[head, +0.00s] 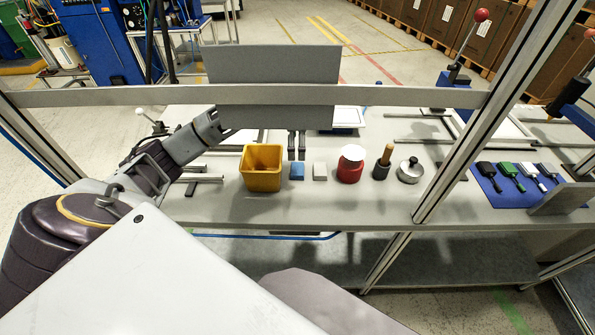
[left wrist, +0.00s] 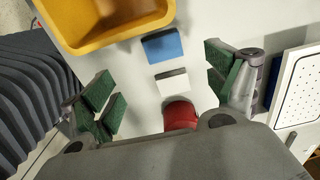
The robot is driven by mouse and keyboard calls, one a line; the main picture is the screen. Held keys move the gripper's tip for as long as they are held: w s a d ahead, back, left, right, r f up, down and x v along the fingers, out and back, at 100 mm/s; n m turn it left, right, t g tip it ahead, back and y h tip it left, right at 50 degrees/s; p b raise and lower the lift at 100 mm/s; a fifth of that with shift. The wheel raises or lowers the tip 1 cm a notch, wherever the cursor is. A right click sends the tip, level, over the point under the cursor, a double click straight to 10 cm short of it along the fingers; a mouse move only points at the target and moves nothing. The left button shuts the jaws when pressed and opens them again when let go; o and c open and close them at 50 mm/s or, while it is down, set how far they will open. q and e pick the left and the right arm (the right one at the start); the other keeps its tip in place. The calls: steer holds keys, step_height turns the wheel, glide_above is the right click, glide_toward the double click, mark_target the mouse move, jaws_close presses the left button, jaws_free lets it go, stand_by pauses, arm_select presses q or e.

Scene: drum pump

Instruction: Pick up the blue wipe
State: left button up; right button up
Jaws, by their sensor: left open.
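The blue wipe (head: 297,172) is a small blue block lying on the grey table, just right of the yellow bin (head: 262,168). It also shows in the left wrist view (left wrist: 162,46), unobstructed. My left gripper (head: 296,154) hangs above the table near the wipe, its body hidden behind a grey panel in the head view. The wipe lies a little above the middle of that gap. My right gripper is not in view.
A white block (head: 320,172) lies close right of the wipe, then a red container (head: 350,165), a wooden-handled tool (head: 382,163) and a metal weight (head: 410,170). The grey panel (head: 272,68) and a frame beam (head: 400,97) cross the view. The table front is clear.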

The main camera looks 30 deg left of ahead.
arm_select(q)
glide_above(297, 168)
steer(key=shift+s+d+f, duration=0.1)
steer(key=shift+s+f, duration=0.05)
steer(key=shift+f, duration=1.3)
steer(key=shift+s+d+f, duration=0.1)
steer(key=shift+f, duration=1.35)
steer(key=shift+w+a+f+p, duration=0.15)
steer(key=shift+f+p, duration=0.3)
steer(key=shift+f, duration=2.15)
steer(key=c, duration=0.9)
